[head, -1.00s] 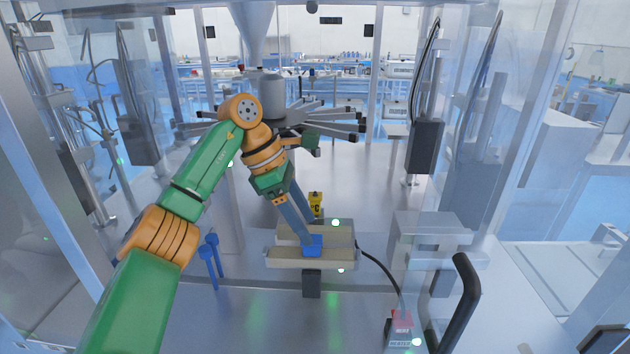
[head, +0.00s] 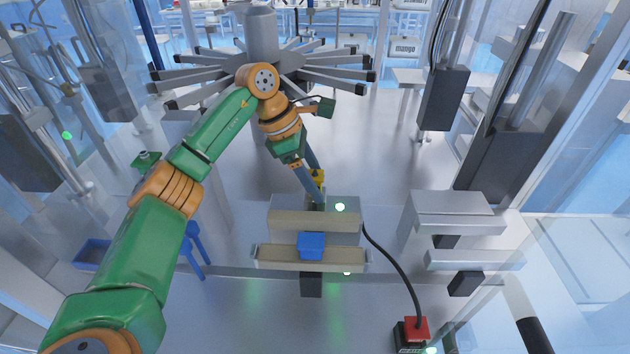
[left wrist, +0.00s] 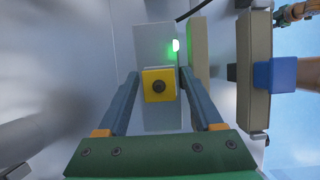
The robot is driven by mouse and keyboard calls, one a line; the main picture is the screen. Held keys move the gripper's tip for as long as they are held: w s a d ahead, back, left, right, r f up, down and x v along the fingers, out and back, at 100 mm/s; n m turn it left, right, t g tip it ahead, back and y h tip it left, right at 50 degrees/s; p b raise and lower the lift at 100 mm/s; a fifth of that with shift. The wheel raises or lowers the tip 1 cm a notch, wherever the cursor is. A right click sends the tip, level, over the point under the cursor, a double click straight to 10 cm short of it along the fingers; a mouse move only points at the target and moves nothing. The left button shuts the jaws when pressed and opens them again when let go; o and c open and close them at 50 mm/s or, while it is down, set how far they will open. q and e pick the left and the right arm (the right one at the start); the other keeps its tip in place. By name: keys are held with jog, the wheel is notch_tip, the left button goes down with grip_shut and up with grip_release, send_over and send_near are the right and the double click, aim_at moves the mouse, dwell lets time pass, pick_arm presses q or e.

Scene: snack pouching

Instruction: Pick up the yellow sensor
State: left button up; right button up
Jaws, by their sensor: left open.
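The yellow sensor (head: 317,177) is a small yellow block at the far edge of the grey block in the head view, partly covered by my gripper. In the left wrist view the yellow sensor (left wrist: 159,85) is a square face with a dark round centre. My left gripper (head: 317,196) reaches down at it from the upper left. In the left wrist view my left gripper (left wrist: 158,76) is open, with one finger on each side of the sensor. Gaps show between fingers and sensor, though the right finger is closer. My right gripper is not in view.
Beige sealing bars (head: 310,258) with a blue block (head: 312,245) stand nearer than the sensor. A black cable (head: 398,262) runs to a red-topped box (head: 412,333). A grey carousel with radiating arms (head: 260,65) stands behind. A metal bracket (head: 455,215) stands to the right.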

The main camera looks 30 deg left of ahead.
pick_arm(q)
jog(key=shift+w+a, duration=0.1)
jog(key=shift+w, duration=0.05)
jog(key=shift+c, duration=0.4)
jog(key=c, duration=0.7)
jog(key=shift+s+r, duration=0.1)
jog(key=shift+s, duration=0.1)
grip_shut()
jog(key=shift+w, duration=0.1)
